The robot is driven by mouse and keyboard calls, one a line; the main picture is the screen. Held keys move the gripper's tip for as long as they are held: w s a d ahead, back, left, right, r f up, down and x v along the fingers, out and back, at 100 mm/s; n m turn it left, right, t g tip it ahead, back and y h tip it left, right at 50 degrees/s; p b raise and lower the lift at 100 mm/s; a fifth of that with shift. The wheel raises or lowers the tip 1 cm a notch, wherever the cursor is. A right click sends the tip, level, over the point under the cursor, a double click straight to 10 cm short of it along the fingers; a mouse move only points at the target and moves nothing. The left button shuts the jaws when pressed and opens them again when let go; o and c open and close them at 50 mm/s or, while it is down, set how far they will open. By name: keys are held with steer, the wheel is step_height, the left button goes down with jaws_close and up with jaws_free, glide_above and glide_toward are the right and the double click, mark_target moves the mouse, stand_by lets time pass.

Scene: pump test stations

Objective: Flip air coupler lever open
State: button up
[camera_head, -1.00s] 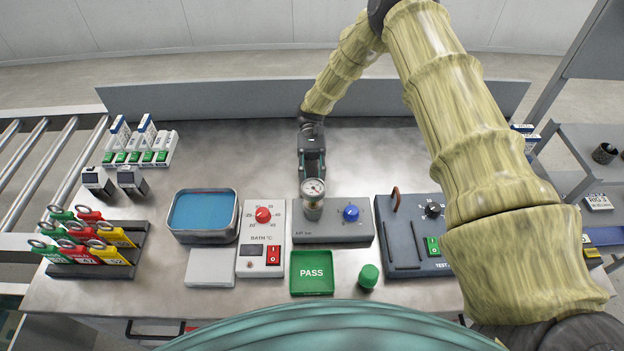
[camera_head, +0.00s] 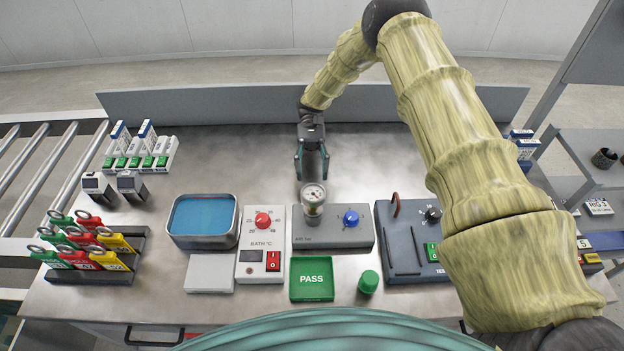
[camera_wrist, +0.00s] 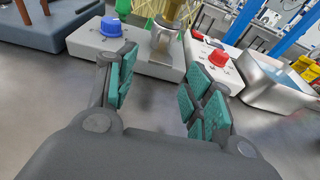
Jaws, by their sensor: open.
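The AIR box (camera_head: 333,238) is a grey unit with a blue knob (camera_head: 351,217) and a round gauge (camera_head: 313,194) on a clear and metal fitting. No part is clearly recognisable as the coupler lever. A brown upright handle (camera_head: 396,204) stands on the dark test box to the right; I cannot tell whether it is the lever. My gripper (camera_head: 312,172) is open and empty, behind the gauge. In the wrist view my gripper (camera_wrist: 162,68) faces the AIR box (camera_wrist: 140,62), with the gauge fitting (camera_wrist: 164,38) ahead between the spread fingers, apart from them.
The BATH control (camera_head: 262,240) with a red knob stands left of the AIR box, and a water tray (camera_head: 236,222) beyond it. The dark test box (camera_head: 404,262) is at right. A green PASS tray (camera_head: 312,292) and green cap (camera_head: 368,282) lie in front. The table behind my gripper is clear.

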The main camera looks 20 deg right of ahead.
steer(key=shift+v, duration=1.2)
